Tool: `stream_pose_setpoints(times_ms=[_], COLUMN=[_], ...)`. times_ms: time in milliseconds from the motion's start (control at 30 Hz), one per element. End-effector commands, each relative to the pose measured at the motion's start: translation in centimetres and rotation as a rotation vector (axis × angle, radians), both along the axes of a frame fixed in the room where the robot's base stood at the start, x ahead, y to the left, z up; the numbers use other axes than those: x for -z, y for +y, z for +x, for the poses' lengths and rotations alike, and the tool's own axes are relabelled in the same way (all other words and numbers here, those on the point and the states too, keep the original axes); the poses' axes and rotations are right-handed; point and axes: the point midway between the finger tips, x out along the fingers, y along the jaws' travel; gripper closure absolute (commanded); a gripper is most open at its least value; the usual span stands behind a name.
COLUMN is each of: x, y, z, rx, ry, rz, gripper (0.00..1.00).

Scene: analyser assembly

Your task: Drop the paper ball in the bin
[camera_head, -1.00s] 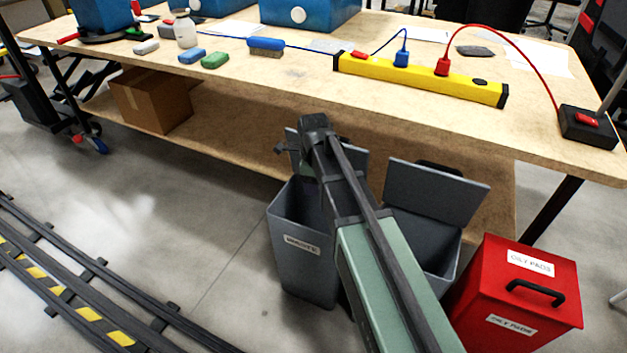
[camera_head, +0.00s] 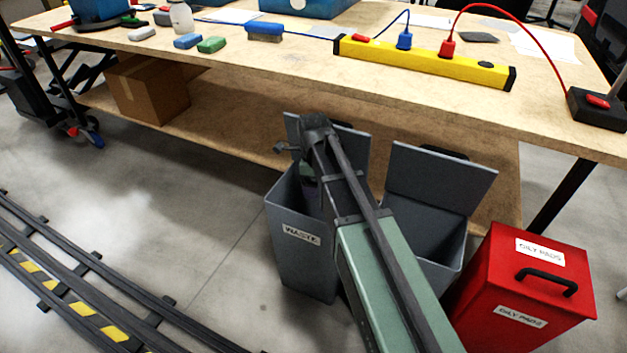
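The grey bin labelled WASTE (camera_head: 302,250) stands on the floor in front of the table, its lid (camera_head: 352,150) raised at the back. My arm reaches from the bottom right, and its dark wrist (camera_head: 316,130) is over this bin's opening. My gripper's fingers are hidden below the wrist and behind the arm, so I cannot tell whether they are open or shut. No paper ball is visible; the inside of the bin is mostly covered by my arm.
A second grey bin (camera_head: 450,225) with a raised lid stands to the right, partly behind my arm. A red OILY PADS box (camera_head: 525,285) is beside it. The wooden table (camera_head: 300,70) carries a yellow power strip (camera_head: 430,62). A cardboard box (camera_head: 150,90) sits on its lower shelf.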

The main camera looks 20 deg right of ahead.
Motion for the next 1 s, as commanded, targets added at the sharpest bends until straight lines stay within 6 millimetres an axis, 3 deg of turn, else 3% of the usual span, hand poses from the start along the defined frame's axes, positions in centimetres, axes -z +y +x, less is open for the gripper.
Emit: stream_pose_setpoints(times_ms=[167, 500, 600, 1000], x=[-1.3, -9.3, -10.8, -10.8], y=[0.0, 0.0, 0.0, 0.0], z=[0.0, 0.0, 0.0, 0.0], rx=[0.0, 0.0, 0.0, 0.0], ry=[0.0, 0.0, 0.0, 0.0], rz=[0.0, 0.0, 0.0, 0.0], gripper=[0.16, 0.16, 0.16, 0.16])
